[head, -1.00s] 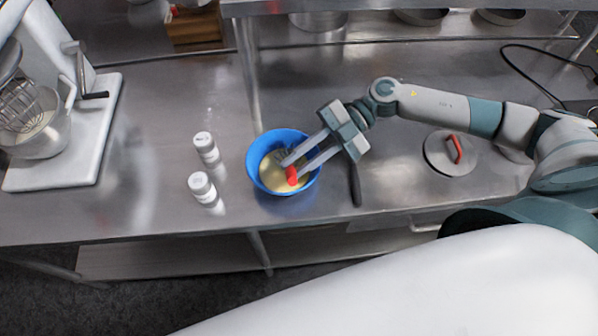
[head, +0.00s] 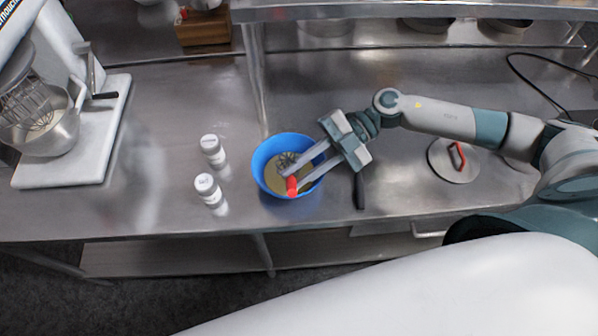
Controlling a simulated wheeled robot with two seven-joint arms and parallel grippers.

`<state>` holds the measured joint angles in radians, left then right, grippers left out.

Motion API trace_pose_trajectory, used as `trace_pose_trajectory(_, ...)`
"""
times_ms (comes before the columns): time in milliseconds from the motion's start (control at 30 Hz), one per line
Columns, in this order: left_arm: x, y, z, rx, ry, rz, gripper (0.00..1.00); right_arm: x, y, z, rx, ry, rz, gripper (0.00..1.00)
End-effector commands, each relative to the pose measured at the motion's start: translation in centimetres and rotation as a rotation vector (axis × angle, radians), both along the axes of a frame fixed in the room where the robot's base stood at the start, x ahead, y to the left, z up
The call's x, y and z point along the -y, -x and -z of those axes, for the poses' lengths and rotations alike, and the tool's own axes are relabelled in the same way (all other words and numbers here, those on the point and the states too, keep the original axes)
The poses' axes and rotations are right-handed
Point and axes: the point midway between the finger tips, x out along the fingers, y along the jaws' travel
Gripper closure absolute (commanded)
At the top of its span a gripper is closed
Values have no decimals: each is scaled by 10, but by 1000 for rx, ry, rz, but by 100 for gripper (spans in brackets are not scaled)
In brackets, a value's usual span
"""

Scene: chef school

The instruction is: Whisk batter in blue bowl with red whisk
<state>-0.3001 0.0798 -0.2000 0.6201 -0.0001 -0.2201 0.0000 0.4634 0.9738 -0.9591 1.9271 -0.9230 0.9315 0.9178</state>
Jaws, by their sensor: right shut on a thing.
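The blue bowl (head: 262,178) stands on the steel counter near its front edge, with tan batter (head: 271,181) inside. My right gripper (head: 290,179) reaches into the bowl from the right, its two long fingers shut on the red whisk (head: 292,187). The red handle shows at the fingertips near the bowl's front. The wire head lies in the batter toward the back, partly hidden by the fingers. My left gripper is not in view.
Two white jars (head: 211,148) (head: 208,189) stand just left of the bowl. A stand mixer (head: 75,150) is at the far left. A dark-handled utensil (head: 359,190) and a round lid with a red handle (head: 453,161) lie to the right. A shelf (head: 400,12) runs along the back.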

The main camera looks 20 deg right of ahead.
Motion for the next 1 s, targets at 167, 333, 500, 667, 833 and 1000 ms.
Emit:
trace_pose_trajectory(167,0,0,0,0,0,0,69,0,0,-15,4,-1,-1,100)
trace_pose_trajectory(333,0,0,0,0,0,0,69,0,0,-29,3,0,0,100)
trace_pose_trajectory(500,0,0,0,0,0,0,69,0,0,-43,4,-1,-1,100)
trace_pose_trajectory(667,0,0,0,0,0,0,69,0,0,-57,4,-1,-1,100)
trace_pose_trajectory(833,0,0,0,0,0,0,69,0,0,-70,4,0,-1,100)
trace_pose_trajectory(1000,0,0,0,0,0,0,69,0,0,-85,4,-1,-1,100)
